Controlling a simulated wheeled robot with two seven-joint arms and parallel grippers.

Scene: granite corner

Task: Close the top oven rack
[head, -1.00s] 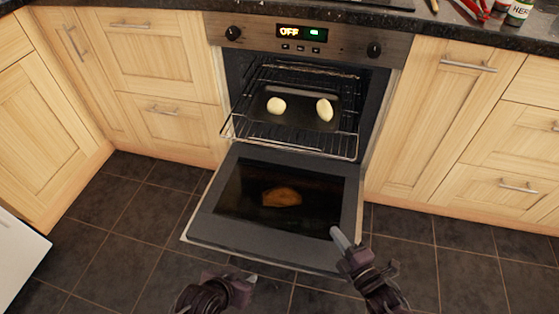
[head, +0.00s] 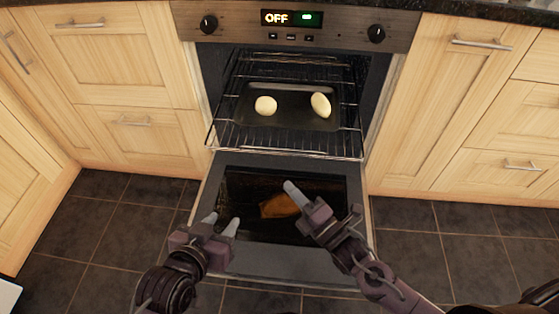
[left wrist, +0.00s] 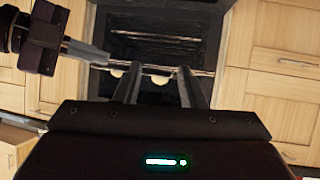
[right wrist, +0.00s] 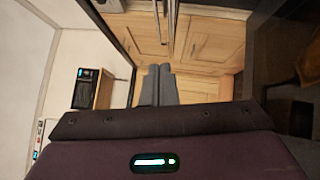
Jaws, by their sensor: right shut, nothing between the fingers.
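The top oven rack (head: 225,138) is a wire rack pulled partly out of the open oven (head: 215,80). A dark tray (head: 288,118) with two pale dough-like pieces (head: 266,106) rests on it. The rack's front bar also shows in the left wrist view (left wrist: 200,73). My left gripper (head: 221,224) is open and empty above the lowered oven door, in front of and below the rack. My right gripper (head: 290,187) is shut and empty, also above the door, just short of the rack's front edge. In the right wrist view its fingers (right wrist: 157,85) are together.
The lowered oven door (head: 265,262) has a dark glass panel with an orange-brown shape showing in it. Wooden cabinets (head: 470,110) with metal handles flank the oven. The dark tiled floor (head: 430,240) is clear on both sides.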

